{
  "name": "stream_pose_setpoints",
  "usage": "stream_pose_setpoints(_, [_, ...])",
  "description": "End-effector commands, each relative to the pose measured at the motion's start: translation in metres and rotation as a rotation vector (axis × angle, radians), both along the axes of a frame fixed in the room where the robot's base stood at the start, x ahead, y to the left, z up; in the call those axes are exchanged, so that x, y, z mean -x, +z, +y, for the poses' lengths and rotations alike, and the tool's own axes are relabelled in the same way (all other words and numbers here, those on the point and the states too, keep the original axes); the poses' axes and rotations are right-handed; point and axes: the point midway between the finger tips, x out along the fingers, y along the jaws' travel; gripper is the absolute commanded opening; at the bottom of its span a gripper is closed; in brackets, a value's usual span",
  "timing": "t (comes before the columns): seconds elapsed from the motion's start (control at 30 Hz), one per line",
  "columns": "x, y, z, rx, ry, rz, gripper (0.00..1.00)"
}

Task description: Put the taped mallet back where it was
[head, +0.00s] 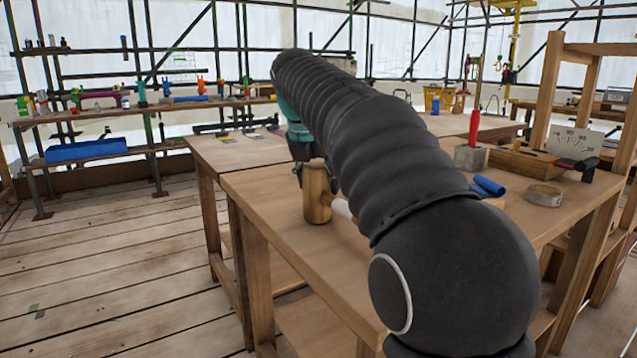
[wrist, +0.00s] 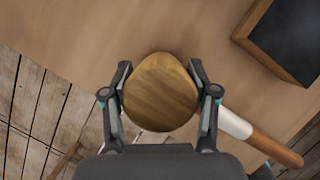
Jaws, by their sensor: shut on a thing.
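The taped mallet (head: 316,192) has a pale wooden head and a handle with a white taped band. In the head view it is at the workbench's (head: 270,205) left part, its head upright and its handle running right behind my arm. In the wrist view the round end of the mallet head (wrist: 160,92) fills the space between my fingers, and the taped handle (wrist: 236,124) points to the lower right. My gripper (wrist: 161,98) is shut on the mallet head from above. I cannot tell whether the mallet touches the bench top.
A dark-topped wooden box (wrist: 285,38) lies at the wrist view's upper right. On the bench's right are blue rolls (head: 488,186), a tape ring (head: 544,195), a grey block (head: 471,158) and a black-headed tool (head: 577,164). The bench edge is close left of the mallet.

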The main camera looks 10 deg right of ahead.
Motion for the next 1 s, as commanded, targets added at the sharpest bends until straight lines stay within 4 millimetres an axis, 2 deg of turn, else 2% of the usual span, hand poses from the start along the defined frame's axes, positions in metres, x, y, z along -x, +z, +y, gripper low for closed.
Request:
stream_pose_setpoints(0.23, [0.000, -0.002, 0.000, 0.001, 0.000, -0.001, 0.11])
stream_pose_setpoints(0.27, [0.000, -0.002, 0.000, 0.000, 0.000, 0.000, 0.64])
stream_pose_setpoints(0.33, [0.000, -0.002, 0.000, 0.000, 0.000, 0.000, 0.81])
stream_pose_setpoints(0.37, [0.000, -0.002, 0.000, 0.000, 0.000, 0.000, 0.84])
stream_pose_setpoints(0.77, [0.000, 0.004, 0.000, 0.000, 0.000, -0.001, 0.84])
stream_pose_setpoints(0.87, [0.004, 0.015, 0.003, -0.001, 0.002, -0.002, 0.84])
stream_pose_setpoints(1.0, [0.011, 0.040, 0.009, 0.000, 0.001, -0.003, 0.84])
